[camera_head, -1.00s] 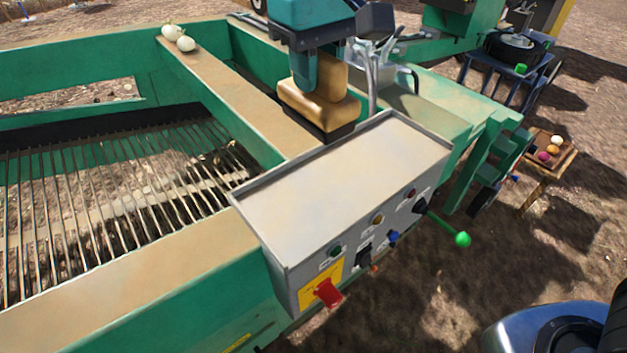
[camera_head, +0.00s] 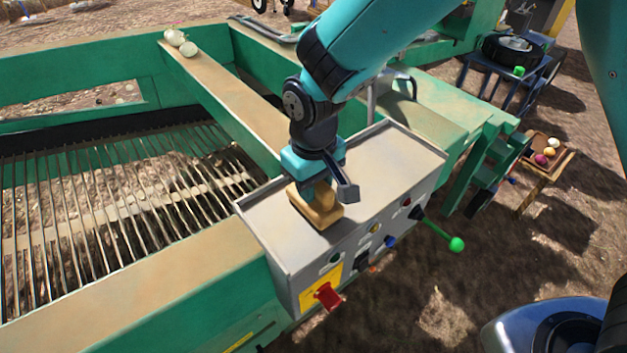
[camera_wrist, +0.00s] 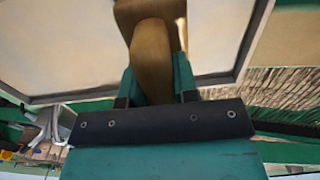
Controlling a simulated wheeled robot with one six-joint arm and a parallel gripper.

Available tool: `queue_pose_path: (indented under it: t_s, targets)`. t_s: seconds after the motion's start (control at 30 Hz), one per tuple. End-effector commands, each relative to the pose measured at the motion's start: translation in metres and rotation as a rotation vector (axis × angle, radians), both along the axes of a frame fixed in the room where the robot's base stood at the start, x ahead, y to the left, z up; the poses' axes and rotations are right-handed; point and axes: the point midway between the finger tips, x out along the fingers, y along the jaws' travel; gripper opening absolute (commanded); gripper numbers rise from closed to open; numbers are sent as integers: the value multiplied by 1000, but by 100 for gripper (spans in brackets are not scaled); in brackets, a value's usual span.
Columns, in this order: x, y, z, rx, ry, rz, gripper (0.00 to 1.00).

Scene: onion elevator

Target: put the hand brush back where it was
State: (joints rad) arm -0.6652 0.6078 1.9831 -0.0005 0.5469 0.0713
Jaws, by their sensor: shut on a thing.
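The hand brush (camera_head: 317,209) has a tan wooden body and sits low over the top of the grey control box (camera_head: 385,160), towards its left half. I cannot tell whether it touches the surface. My gripper (camera_head: 310,185) comes down on it from above, with its jaws around the handle. In the wrist view the brush (camera_wrist: 152,60) rises between the two teal fingers of my gripper (camera_wrist: 158,85), which are shut on it. The bristles are hidden in both views.
The box front has a red switch (camera_head: 327,296), several knobs and a lever with a green ball (camera_head: 456,244). Bar grating (camera_head: 110,200) lies left. A wooden crate (camera_head: 547,160) holds onions at right. The box top's right part is clear.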

Motion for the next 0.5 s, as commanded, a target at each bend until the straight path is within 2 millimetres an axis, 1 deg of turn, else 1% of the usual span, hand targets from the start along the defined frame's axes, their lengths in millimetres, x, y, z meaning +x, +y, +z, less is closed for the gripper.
queue_pose_path:
  t_s: [0.13, 0.17, 0.2, 0.27, 0.5]
  targets:
    - [-1, -1, -3, -2, 2, 0, 0]
    - [-1, -1, -3, -2, 3, 0, 30]
    - [-1, -1, -3, -2, 3, 0, 39]
    - [-1, -1, -3, -2, 3, 0, 53]
    - [-1, -1, -2, -2, 2, 0, 53]
